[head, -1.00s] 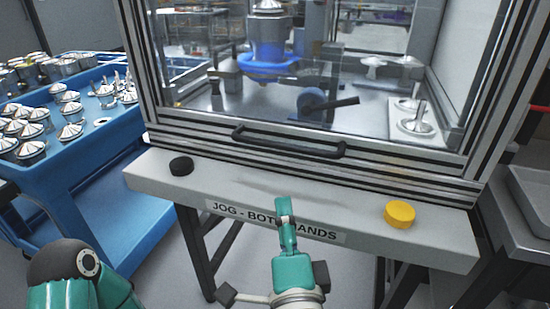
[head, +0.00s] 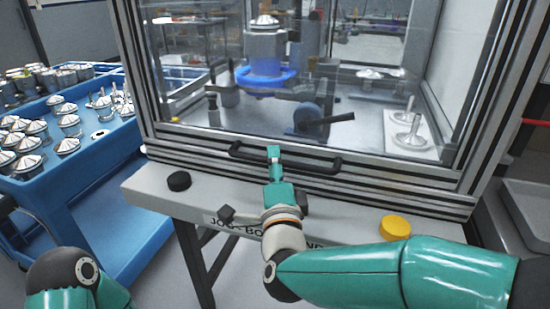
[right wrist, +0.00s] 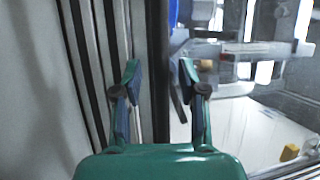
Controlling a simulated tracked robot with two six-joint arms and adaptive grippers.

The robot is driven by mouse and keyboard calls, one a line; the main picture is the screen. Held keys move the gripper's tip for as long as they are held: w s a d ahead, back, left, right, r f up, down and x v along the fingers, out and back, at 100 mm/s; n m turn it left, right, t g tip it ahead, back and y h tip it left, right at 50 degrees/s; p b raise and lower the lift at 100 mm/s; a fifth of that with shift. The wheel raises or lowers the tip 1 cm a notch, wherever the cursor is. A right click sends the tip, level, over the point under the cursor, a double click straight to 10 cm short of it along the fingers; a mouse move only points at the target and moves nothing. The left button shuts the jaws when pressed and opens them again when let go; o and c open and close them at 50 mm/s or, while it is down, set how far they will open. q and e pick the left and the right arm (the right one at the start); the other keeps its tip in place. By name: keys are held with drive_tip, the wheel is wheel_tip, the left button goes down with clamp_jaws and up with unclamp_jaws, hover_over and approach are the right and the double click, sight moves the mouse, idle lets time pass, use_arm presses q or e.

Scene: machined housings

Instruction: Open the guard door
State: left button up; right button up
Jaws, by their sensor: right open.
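The guard door (head: 390,172) is a clear panel in a striped aluminium frame, and it is shut on the machine cell. Its black bar handle (head: 322,165) runs across the lower frame. My right gripper (head: 274,152) is at the handle in the head view, its fingertips overlapping the bar left of its middle. In the right wrist view my right gripper (right wrist: 159,72) is open, with its two fingers apart in front of the frame edge. My left gripper is out of view.
Below the door is a grey ledge (head: 150,195) with a black button (head: 179,181), a yellow button (head: 396,228) and a partly covered jog label. A blue cart (head: 55,165) with several metal parts stands at left. A grey tray (head: 530,215) is at right.

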drive_tip(key=shift+w+r, duration=0.1)
drive_tip(key=shift+w, duration=0.5)
clamp_jaws()
